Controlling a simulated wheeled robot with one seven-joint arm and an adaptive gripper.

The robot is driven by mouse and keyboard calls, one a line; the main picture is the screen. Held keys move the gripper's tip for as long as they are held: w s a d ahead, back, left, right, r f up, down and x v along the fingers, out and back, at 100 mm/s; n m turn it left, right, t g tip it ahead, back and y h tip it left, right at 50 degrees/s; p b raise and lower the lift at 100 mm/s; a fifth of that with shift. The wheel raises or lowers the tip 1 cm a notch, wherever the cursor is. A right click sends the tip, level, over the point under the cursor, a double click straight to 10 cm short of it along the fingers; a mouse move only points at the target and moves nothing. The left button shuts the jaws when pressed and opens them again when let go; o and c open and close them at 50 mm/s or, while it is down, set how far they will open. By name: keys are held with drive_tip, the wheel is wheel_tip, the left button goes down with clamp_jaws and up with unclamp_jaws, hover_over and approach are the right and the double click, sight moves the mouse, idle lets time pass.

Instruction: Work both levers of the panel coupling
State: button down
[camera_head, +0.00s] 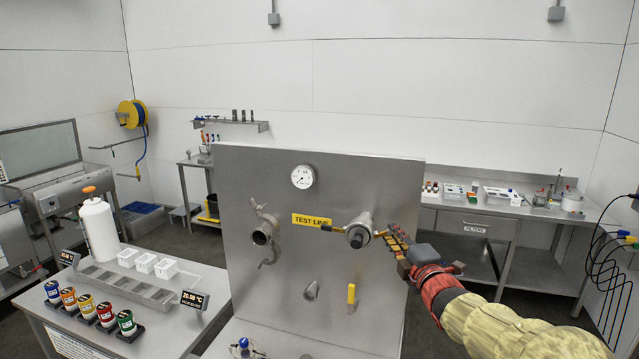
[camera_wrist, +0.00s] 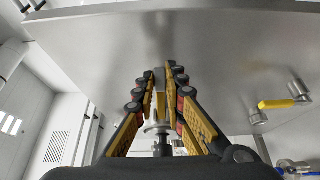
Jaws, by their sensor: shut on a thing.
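A steel panel (camera_head: 325,270) labelled TEST LINE stands upright in front of me. One lever (camera_head: 333,229) sticks out to the coupling's left, toward the label. My gripper (camera_head: 390,231) is at the coupling's right side, shut on the right lever (camera_wrist: 160,78). In the head view the fingers hide most of that lever. On the panel's left is an open coupling (camera_head: 262,236) with ears above and below.
A gauge (camera_head: 302,176) sits above. A table with coloured jars (camera_head: 88,307) stands at the left front. A bench (camera_head: 490,205) is behind the panel on the right.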

drive_tip(key=shift+s+m+h+b, duration=0.1)
drive_tip(key=shift+m+h+b, duration=0.25)
drive_tip(key=shift+b, duration=0.45)
drive_tip(key=c, duration=1.8)
unclamp_jaws()
drive_tip(key=shift+o, duration=0.2)
